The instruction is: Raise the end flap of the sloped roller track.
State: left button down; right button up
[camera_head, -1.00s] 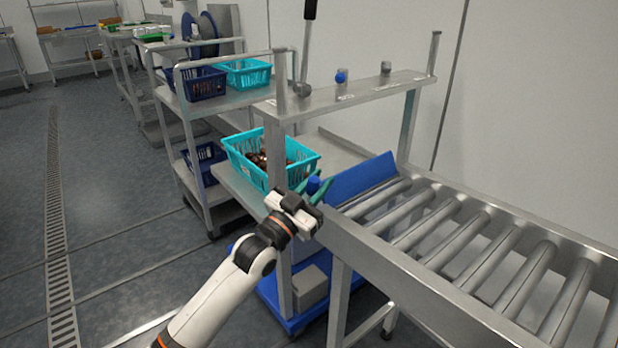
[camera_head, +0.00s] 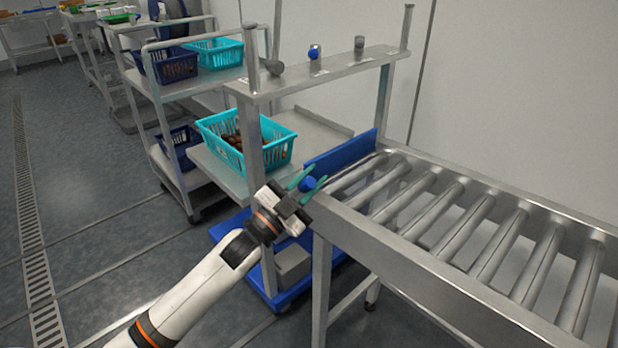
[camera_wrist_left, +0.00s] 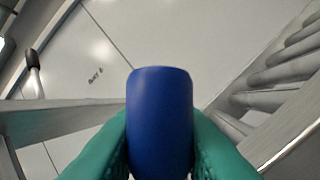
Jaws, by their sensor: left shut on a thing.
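The sloped roller track (camera_head: 450,225) runs from the right towards the middle in the head view. Its end flap (camera_head: 342,152) is a blue panel across the track's left end, standing about upright. My left gripper (camera_head: 309,184) is at the near corner of that end, its green fingers shut on a blue knob (camera_head: 307,185). In the left wrist view the knob (camera_wrist_left: 160,120) fills the middle between both green fingers. The knob's link to the flap is hidden. My right gripper is in neither view.
A turquoise crate (camera_head: 215,132) of dates stands on a metal table just beyond the track's end. A metal shelf (camera_head: 330,70) on posts spans above that end. A cart with crates stands behind left. The floor at left is clear.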

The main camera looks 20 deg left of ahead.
pick_arm(q)
jog(key=shift+d+f, duration=0.1)
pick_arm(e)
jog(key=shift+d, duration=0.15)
pick_arm(q)
jog(key=c, duration=1.6)
grip_release()
jog(key=shift+o, duration=0.5)
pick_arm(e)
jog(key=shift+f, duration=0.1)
pick_arm(q)
jog(key=shift+s, duration=0.1)
jog(key=v, duration=1.2)
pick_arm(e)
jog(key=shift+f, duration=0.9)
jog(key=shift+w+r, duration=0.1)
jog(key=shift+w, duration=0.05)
